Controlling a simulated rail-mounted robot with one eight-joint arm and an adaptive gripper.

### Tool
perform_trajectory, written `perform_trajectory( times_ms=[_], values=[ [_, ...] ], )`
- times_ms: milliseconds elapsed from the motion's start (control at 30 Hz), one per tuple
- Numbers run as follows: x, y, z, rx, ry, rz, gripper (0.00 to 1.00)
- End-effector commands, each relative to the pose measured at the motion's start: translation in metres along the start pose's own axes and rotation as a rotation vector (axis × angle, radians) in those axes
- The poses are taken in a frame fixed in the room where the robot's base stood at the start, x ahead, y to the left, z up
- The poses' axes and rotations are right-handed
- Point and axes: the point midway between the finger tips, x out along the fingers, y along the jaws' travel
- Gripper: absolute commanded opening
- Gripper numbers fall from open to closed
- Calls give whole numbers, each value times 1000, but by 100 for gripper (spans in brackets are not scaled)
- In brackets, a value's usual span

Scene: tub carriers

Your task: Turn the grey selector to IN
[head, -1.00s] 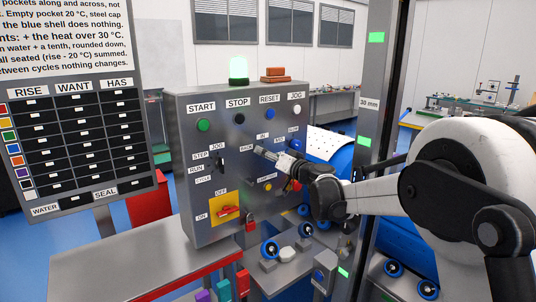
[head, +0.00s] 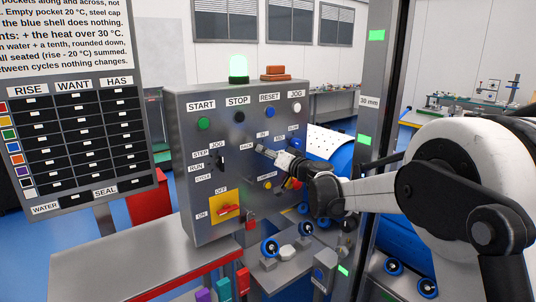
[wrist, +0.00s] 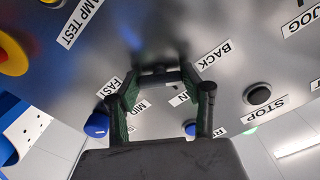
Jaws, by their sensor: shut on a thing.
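The grey selector (wrist: 158,76) is on the sloping control panel, among the labels BACK, IN and MID. In the wrist view it is dark and mostly hidden between my fingers, so its pointing direction cannot be made out. My gripper (wrist: 160,86) is shut on it, one finger on each side. In the head view my gripper (head: 264,151) reaches the panel from the right and covers the selector. The IN label (head: 263,135) is just above my fingertips, with the BACK label (head: 246,147) to their left.
The panel (head: 185,110) also carries START, STOP, RESET and JOG buttons, a STEP/RUN/CYCLE switch and a red OFF/ON switch (head: 225,210). A blue knob (wrist: 97,125) is close to my left finger in the wrist view. A steel post (head: 375,130) stands beside my arm.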

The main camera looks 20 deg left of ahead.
Motion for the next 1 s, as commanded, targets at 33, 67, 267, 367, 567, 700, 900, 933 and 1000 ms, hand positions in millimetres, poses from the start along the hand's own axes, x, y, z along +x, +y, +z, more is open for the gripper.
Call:
perform_trajectory(
  times_ms=[33,67,267,367,567,700,900,933,1000],
  values=[
    [0,0,1,14,0,0,16],
    [0,1,1,27,0,0,16],
    [0,1,2,148,0,0,16],
    [0,1,2,233,0,0,16],
    [0,1,2,422,0,0,16],
    [0,1,2,555,0,0,16],
    [0,1,2,732,0,0,16],
    [0,1,2,756,0,0,16],
    [0,1,1,808,0,0,16]
  ],
)
